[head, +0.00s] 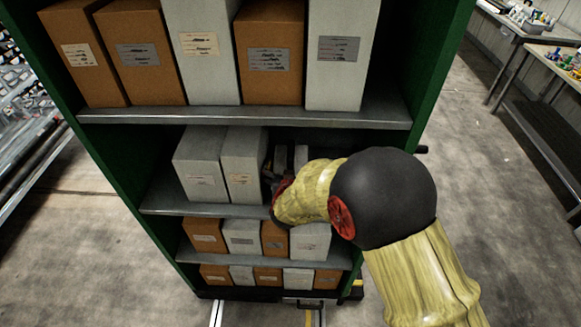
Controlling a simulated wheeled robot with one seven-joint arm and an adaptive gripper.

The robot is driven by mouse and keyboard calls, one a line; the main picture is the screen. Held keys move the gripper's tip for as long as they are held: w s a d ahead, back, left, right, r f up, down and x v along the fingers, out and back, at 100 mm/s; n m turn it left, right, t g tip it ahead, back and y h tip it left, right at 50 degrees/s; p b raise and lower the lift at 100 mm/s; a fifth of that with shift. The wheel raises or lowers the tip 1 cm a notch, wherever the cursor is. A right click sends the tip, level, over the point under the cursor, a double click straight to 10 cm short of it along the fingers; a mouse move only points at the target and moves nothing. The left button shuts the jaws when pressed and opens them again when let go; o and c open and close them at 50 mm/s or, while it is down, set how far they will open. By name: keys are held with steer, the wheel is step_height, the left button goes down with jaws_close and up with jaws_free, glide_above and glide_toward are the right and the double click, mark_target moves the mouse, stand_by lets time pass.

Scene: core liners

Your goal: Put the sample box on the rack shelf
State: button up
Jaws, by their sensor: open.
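The rack (128,190) has green sides and grey shelves. My gripper (279,162) reaches into its second shelf from the top (200,208), to the right of two pale grey boxes. The fingers are dark and partly hidden by my wrist; they are open. A narrow pale box-like piece (301,157) shows just beyond and beside the fingers, mostly covered by my arm. It may be the sample box, but I cannot tell whether the fingers touch it or whether it rests on the shelf.
The two grey boxes (199,172) stand close on the left of my gripper. Brown and grey boxes (270,62) fill the shelf above; smaller ones (242,237) fill the lower shelves. Benches (545,95) stand at the right, with open floor between.

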steer(key=shift+s+r, duration=0.15)
steer(key=shift+r, duration=0.1)
steer(key=p+v, duration=0.2)
steer(key=v, duration=0.9)
steer(key=shift+s, duration=0.35)
steer(key=shift+r, duration=0.1)
step_height(320, 180, up, 8)
steer(key=s+d+g+y+b, duration=0.2)
steer(key=g+y, duration=0.1)
steer(key=s+d+r+g+h+b, duration=0.1)
steer(key=s+d+r+g, duration=0.1)
steer(key=s+d, duration=0.7)
steer(key=s+d+r+g+h+b, duration=0.1)
steer(key=s+d, duration=0.7)
steer(key=s, duration=0.8)
steer(key=shift+d+r+g+h+b, duration=0.35)
steer(key=shift+r+g+b, duration=0.3)
steer(key=shift+g, duration=0.35)
